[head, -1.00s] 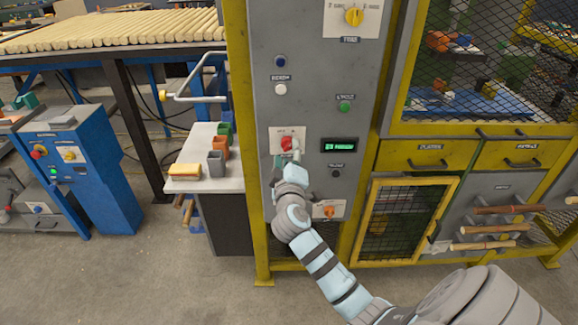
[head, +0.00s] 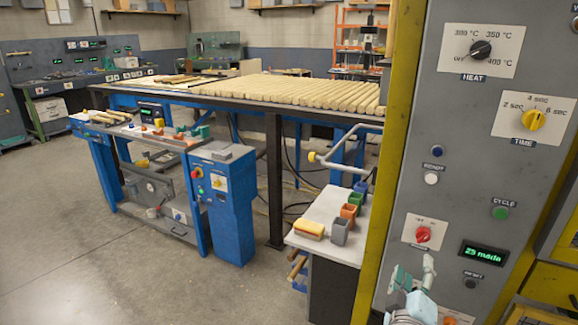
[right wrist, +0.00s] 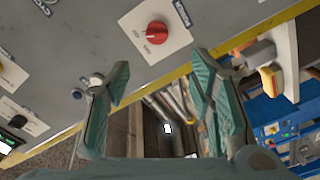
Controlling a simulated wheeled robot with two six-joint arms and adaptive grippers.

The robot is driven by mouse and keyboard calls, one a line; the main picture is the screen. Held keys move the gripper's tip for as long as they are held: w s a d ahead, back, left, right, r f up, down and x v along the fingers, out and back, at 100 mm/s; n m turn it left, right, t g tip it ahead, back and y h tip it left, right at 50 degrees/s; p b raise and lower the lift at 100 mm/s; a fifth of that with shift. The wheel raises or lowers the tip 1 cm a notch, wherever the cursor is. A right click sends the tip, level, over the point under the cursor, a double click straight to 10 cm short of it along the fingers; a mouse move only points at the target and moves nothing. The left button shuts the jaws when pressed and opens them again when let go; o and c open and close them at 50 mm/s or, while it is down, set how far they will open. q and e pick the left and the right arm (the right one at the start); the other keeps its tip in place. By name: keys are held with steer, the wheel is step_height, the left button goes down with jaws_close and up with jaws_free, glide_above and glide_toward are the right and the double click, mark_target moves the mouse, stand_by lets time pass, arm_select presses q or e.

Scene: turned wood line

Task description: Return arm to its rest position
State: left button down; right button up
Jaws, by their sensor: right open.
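My right gripper (head: 413,275) is at the bottom of the head view, in front of the grey control panel (head: 460,130) and just below the red switch (head: 423,234). In the right wrist view, the teal fingers of my right gripper (right wrist: 160,78) are spread apart with nothing between them. The red switch (right wrist: 156,32) is on its white plate beyond the fingertips, and I see no finger on it. Most of my right arm is cut off by the lower edge of the head view. My left gripper is not in view.
A yellow post (head: 385,170) edges the panel. Left of it, a small white table (head: 318,215) holds several coloured bins and a yellow-orange block (head: 309,229). A blue machine (head: 225,215) and a rack of wooden rods (head: 290,92) stand farther left. The floor at left is open.

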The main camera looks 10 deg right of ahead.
steer(key=w+a+f+g+y+p, duration=0.1)
steer(key=a+f+y, duration=0.2)
steer(key=f, duration=0.7)
steer(key=w+a+f+g+y, duration=0.1)
steer(key=a+f+y, duration=0.2)
steer(key=f, duration=0.6)
steer(key=s+a+f+g+y+p, duration=0.1)
steer(key=s+f+g, duration=0.1)
steer(key=s+f, duration=0.45)
steer(key=s+a+f+g+y+p, duration=0.1)
steer(key=s+f+g+y, duration=0.15)
steer(key=f, duration=0.65)
steer(key=s+f+m+g+p, duration=0.1)
steer(key=s+f+m+g, duration=0.1)
steer(key=s+f, duration=0.45)
steer(key=s+f+m+g+p, duration=0.1)
steer(key=s+f+g, duration=0.15)
steer(key=s, duration=0.75)
steer(key=s+f+m+g+p, duration=0.1)
steer(key=s+f+g+p, duration=0.1)
steer(key=s, duration=1.5)
steer(key=shift+s+d+f+g+p, duration=0.25)
steer(key=shift+s+f+g+p, duration=0.05)
steer(key=shift+s+g+p, duration=0.15)
